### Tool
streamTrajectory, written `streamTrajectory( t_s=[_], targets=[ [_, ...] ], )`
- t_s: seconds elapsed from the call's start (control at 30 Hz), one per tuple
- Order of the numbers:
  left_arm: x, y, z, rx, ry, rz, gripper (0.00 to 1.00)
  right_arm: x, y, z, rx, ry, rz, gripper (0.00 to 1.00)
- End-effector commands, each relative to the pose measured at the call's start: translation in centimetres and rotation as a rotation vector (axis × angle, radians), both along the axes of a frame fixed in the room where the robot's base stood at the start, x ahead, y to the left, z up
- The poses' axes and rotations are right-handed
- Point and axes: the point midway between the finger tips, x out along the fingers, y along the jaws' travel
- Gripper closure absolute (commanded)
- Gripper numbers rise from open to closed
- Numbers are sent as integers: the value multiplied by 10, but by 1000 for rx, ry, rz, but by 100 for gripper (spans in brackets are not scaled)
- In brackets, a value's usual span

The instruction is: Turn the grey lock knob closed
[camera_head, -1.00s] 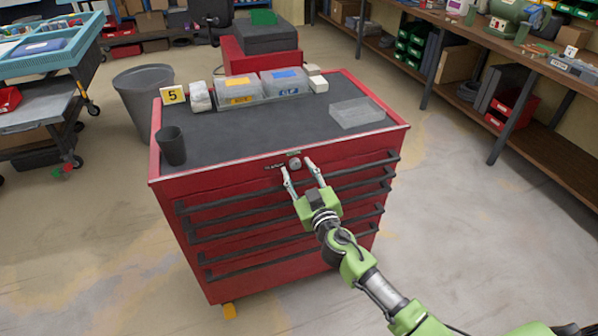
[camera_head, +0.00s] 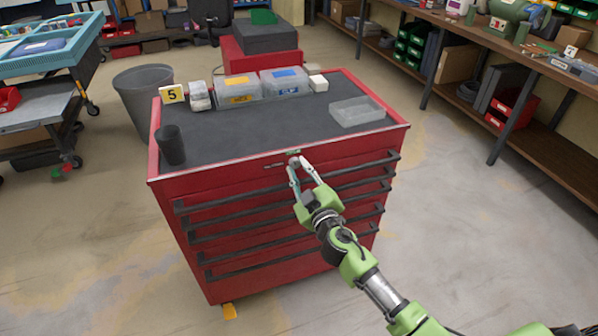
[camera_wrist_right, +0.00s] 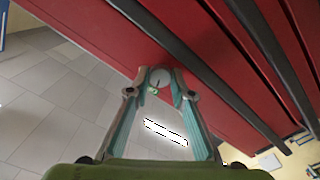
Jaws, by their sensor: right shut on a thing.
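The grey lock knob (camera_wrist_right: 159,78) is on the upper front of the red tool cabinet (camera_head: 240,270), just under its top edge. In the head view it is mostly hidden by the fingertips. My right gripper (camera_head: 298,163) reaches up to it from the front. In the right wrist view my right gripper (camera_wrist_right: 160,86) has a fingertip on each side of the knob and is shut on it. A dark line crosses the knob's face in that view. My left gripper is in neither view.
Black drawer handles (camera_head: 290,220) run across the cabinet front below the knob. On the black top stand a dark cup (camera_head: 170,146), lidded boxes (camera_head: 240,90), a clear tray (camera_head: 357,113) and a number 5 card (camera_head: 172,95). The floor around is free.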

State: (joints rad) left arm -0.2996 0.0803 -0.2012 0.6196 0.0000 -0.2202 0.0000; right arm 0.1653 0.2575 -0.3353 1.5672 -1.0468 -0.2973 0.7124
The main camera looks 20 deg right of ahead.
Motion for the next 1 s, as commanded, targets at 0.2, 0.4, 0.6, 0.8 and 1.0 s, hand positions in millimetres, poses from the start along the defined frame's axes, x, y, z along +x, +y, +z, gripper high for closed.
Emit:
streamTrajectory(
  t_s=[0.2, 0.4, 0.6, 0.8, 1.0],
  targets=[
    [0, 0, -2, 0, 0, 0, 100, 0, 0, 1, -204, -8, 1, 100],
    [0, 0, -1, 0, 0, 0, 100, 0, -1, 1, -395, -14, 1, 100],
    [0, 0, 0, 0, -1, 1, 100, 0, -1, 2, -585, -21, 0, 100],
    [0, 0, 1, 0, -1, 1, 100, 0, -1, 3, -776, -27, 0, 100],
    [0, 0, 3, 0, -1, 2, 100, 0, -1, 3, -948, -33, 0, 100]
  ],
)
